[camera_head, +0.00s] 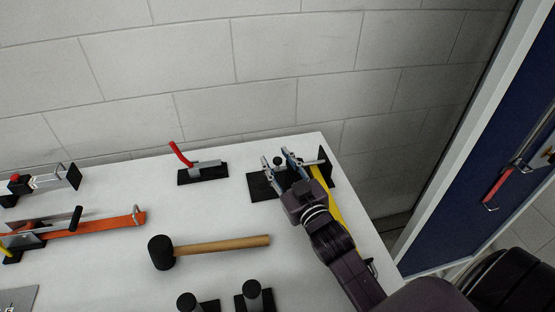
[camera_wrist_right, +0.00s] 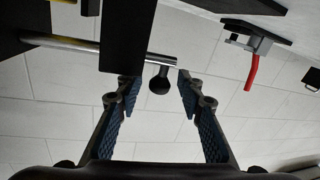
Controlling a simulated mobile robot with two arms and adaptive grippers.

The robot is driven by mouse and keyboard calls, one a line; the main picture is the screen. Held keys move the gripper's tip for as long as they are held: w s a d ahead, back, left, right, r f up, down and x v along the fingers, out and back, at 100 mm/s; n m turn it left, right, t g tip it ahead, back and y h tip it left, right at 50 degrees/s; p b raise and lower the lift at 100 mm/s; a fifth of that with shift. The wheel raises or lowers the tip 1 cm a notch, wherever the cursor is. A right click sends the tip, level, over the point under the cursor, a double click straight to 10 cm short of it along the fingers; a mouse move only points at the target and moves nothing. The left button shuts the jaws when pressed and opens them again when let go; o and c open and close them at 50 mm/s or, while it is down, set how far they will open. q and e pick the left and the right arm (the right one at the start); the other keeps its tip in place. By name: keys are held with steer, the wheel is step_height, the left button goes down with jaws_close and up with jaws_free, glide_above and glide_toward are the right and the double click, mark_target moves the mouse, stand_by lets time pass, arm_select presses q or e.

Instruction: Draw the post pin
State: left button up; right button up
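The post pin shows in the right wrist view as a metal rod (camera_wrist_right: 75,46) passing through a black post (camera_wrist_right: 126,35). A round black knob (camera_wrist_right: 159,82) sits at the rod's right end. In the head view the knob (camera_head: 278,160) shows above a black base (camera_head: 259,187) near the table's far right corner. My right gripper (camera_head: 276,158) is open, with its blue-padded fingers on either side of the knob. In the right wrist view a gap shows between the knob and each finger. My left gripper is in neither view.
A red-handled toggle clamp (camera_head: 203,172) stands left of the pin fixture. A yellow bar (camera_head: 328,202) lies by my right arm. A block wall (camera_head: 190,60) rises behind.

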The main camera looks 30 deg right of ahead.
jaws_close()
stand_by(0.3)
steer(key=shift+w+a, duration=0.1)
steer(key=a, duration=0.2)
steer(key=w+a, duration=0.1)
steer(key=a, duration=0.1)
steer(key=shift+a, duration=0.3)
steer(key=shift+d, duration=0.1)
jaws_free()
steer(key=shift+w+a, duration=0.1)
steer(key=shift+a, duration=0.1)
steer(key=shift+d, duration=0.1)
